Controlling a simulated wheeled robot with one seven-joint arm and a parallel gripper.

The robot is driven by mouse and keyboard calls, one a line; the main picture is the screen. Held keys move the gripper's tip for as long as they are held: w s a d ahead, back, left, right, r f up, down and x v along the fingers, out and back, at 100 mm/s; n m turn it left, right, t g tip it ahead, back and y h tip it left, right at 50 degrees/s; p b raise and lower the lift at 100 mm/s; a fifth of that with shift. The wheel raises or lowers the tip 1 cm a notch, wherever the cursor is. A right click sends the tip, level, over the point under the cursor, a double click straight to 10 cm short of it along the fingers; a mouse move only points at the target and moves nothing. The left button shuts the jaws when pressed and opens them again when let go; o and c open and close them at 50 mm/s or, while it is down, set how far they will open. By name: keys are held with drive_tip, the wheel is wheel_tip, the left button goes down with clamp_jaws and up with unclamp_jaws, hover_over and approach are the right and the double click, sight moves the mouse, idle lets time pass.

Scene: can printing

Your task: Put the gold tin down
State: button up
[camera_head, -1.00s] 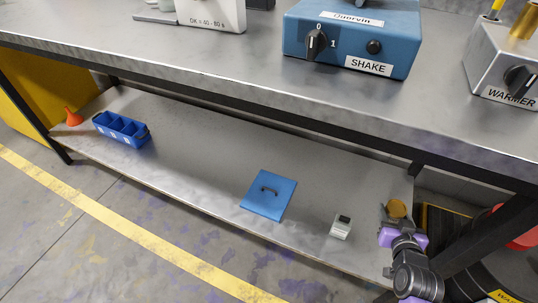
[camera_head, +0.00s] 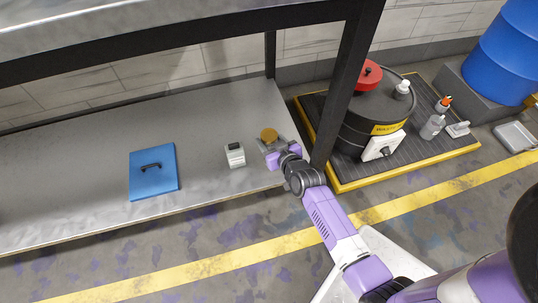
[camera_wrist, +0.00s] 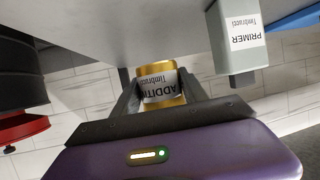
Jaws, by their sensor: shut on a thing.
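The gold tin (camera_head: 269,134) is at the right end of the lower shelf (camera_head: 70,125), near the bench leg. My gripper (camera_head: 271,144) is shut around it, with the arm reaching in from the front right. In the wrist view the tin (camera_wrist: 160,83) sits between the two fingers (camera_wrist: 162,90), and its white label appears upside down. The tin is close to the shelf surface (camera_wrist: 130,22); I cannot tell whether it touches it.
A white and grey primer container (camera_head: 235,154) stands on the shelf left of the tin. A blue lid with a handle (camera_head: 153,172) lies further left. The bench leg (camera_head: 345,85) and a dark waste drum (camera_head: 372,112) stand to the right. Shelf between lid and primer is clear.

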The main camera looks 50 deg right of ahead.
drive_tip(key=shift+f+b, duration=1.65)
drive_tip(key=shift+f, duration=1.45)
drive_tip(key=shift+f, duration=0.1)
drive_tip(key=o, duration=1.5)
drive_tip(key=p+v, duration=0.4)
drive_tip(key=v, duration=0.8)
drive_tip(key=shift+a, duration=0.1)
